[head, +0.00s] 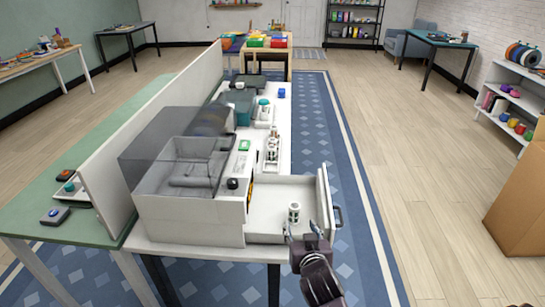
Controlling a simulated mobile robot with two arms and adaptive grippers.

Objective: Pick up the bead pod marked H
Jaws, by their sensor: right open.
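A small white cylindrical pod with dark parts (294,212) stands upright in an open white drawer or tray (268,206) at the front of the bench. Any letter on it is too small to read. My right gripper (303,232) is open, at the drawer's front right, just nearer to me than the pod. It looks empty, and I cannot tell whether it touches the drawer wall. More small white pods stand in a tray (265,167) farther back; their marks are not readable. My left gripper is not in view.
A white machine with a smoky clear lid (178,150) stands left of the drawer. A long white divider (150,115) runs behind it. The drawer's right wall has a dark handle (338,216). A cardboard box (518,200) stands at the right; the floor between is clear.

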